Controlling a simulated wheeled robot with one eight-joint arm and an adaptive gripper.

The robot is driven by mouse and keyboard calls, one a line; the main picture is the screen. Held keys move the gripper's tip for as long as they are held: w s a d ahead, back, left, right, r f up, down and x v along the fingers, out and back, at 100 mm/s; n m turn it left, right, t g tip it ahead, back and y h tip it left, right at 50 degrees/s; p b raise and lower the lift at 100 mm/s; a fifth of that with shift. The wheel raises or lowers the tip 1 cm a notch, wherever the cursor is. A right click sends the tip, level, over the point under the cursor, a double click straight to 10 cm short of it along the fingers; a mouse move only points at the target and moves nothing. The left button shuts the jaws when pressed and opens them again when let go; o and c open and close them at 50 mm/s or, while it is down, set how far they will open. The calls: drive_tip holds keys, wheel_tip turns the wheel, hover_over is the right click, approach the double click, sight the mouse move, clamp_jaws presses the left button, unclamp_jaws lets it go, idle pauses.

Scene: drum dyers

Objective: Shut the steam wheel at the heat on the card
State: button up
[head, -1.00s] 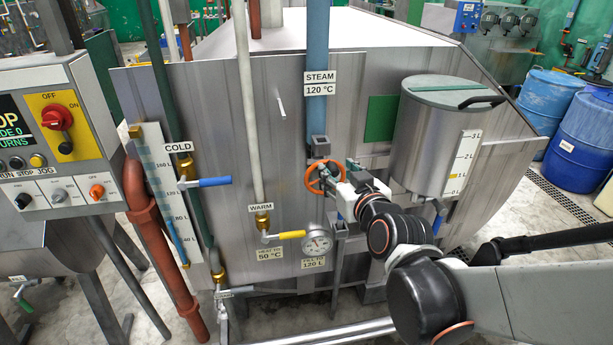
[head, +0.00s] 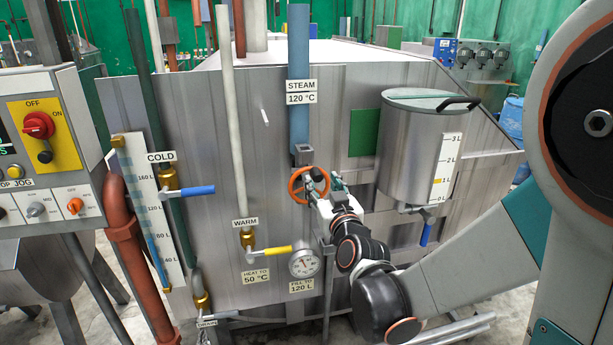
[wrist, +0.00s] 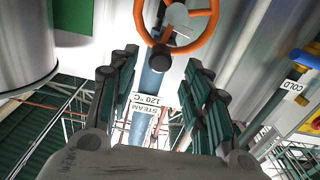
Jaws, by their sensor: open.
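The orange steam wheel (head: 309,186) is on the vat front under the blue steam pipe (head: 299,75). It also shows at the top of the wrist view (wrist: 178,45). Its dark handle knob (wrist: 160,58) stands out toward my camera. My gripper (head: 326,188) is at the wheel's right side. In the wrist view my open fingers (wrist: 160,70) lie either side of the knob with gaps; contact is not visible. The heat card (head: 256,277) reads "HEAT TO 50 °C". The round dial (head: 305,263) stands right of it; its reading is too small to tell.
A steel measuring tank (head: 408,150) hangs right of the wheel. The yellow warm lever (head: 278,250) and blue cold lever (head: 200,191) are to the left. A control panel (head: 45,150) stands at far left. My arm fills the right side.

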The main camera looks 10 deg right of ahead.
sight(319, 178)
drive_tip(key=w, duration=0.6)
drive_tip(key=shift+b, duration=0.35)
clamp_jaws()
